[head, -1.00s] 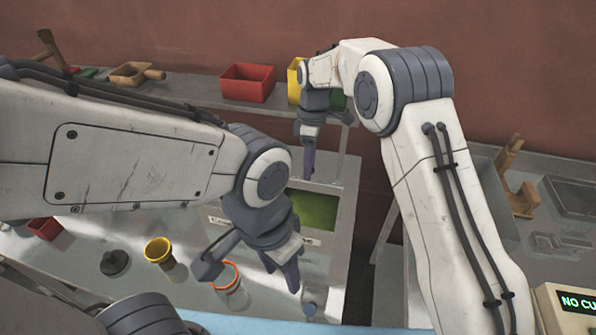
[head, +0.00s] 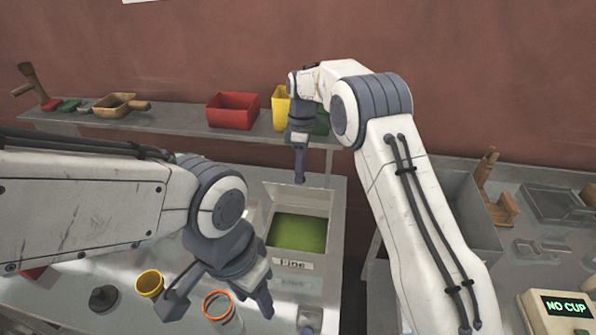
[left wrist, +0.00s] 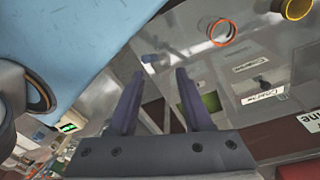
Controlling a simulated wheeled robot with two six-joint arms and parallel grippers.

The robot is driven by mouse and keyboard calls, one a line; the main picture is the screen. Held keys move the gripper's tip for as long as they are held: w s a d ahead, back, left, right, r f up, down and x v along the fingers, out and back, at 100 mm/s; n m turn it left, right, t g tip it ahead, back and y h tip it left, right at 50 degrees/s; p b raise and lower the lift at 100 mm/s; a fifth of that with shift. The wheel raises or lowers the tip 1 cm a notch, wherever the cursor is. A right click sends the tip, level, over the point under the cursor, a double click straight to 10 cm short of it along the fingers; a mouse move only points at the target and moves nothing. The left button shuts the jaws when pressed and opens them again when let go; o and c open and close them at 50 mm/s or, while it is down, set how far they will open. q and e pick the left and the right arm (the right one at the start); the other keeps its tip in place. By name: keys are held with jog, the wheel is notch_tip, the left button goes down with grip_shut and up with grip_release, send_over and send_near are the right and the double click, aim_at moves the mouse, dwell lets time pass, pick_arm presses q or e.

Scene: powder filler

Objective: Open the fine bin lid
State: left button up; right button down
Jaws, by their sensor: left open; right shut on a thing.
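The fine bin (head: 293,264), labelled "Fine", stands at the middle of the bench with its mouth uncovered and green powder (head: 298,233) inside. Its grey lid (head: 300,201) stands raised along the back of the mouth. My right gripper (head: 300,178) points down at the lid's upper edge and is shut on it; the fingertips are small and the exact contact is unclear. My left gripper (head: 218,296) is open and empty, in front and left of the bin, above an orange-rimmed jar. In the left wrist view its two fingers (left wrist: 160,75) are apart with nothing between them.
A shelf behind carries a red box (head: 232,110) and a yellow container (head: 281,107). A "NO CUP" display (head: 565,307) is at right.

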pick_arm(q)
jog(key=shift+f, duration=0.25)
dwell(0.6)
jog(key=c, duration=0.4)
jog(key=shift+w+a, duration=0.15)
jog(key=shift+w, duration=0.05)
grip_shut()
jog(key=w+a+m+t+y, duration=0.2)
jog(key=w+a+m+t, duration=0.1)
jog(key=w+m, duration=0.35)
jog(key=m+t+h, duration=0.3)
jog(key=m+t, duration=0.2)
jog(key=m, duration=2)
send_near(301, 190)
notch_tip(301, 190, down, 6)
jog(key=w, duration=0.2)
jog(key=shift+w, duration=0.4)
